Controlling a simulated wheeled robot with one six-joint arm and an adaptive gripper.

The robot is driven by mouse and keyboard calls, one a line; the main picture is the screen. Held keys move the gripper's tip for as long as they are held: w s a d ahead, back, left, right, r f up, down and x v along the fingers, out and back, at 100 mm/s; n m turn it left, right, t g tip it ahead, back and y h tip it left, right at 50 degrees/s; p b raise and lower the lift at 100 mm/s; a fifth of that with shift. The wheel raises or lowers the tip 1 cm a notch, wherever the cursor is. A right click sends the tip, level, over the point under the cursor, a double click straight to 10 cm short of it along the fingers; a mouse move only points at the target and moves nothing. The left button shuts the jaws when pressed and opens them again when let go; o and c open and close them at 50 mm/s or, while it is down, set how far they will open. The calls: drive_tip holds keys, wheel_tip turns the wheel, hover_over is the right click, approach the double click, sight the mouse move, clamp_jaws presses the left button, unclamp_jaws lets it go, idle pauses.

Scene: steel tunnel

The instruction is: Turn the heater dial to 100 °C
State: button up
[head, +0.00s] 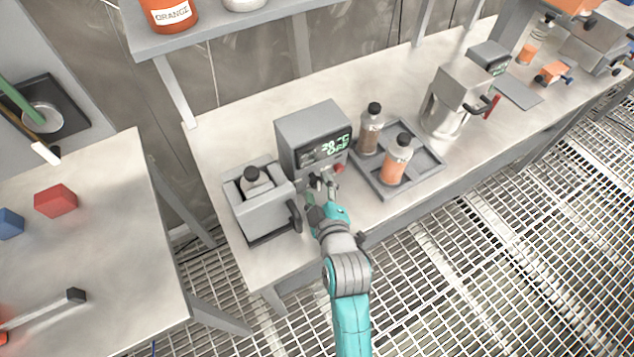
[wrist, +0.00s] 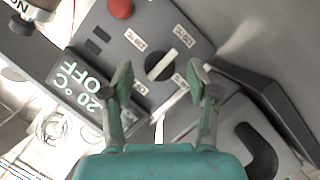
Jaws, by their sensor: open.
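The heater is a grey box (head: 305,125) on the steel bench, with a green-lit display (head: 325,148). In the wrist view the display (wrist: 80,86) reads 20 °C OFF. The heater dial (wrist: 160,66) is a round dark knob with a pale bar across it, slanting up to the right. Small white labels ring it; I cannot read them surely. My gripper (head: 318,185) is at the heater's front and hides the dial in the head view. In the wrist view my gripper (wrist: 160,80) is open, one finger on each side of the dial; contact is not clear.
A red button (wrist: 120,8) is on the same panel. A grey bath with a bottle (head: 256,181) and a black handle (head: 294,216) stands left of the heater. A tray (head: 362,179) with two bottles stands to the right. The bench front is clear.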

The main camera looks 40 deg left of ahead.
drive_tip(key=shift+x, duration=1.05)
clamp_jaws()
drive_tip(key=shift+m, duration=0.3)
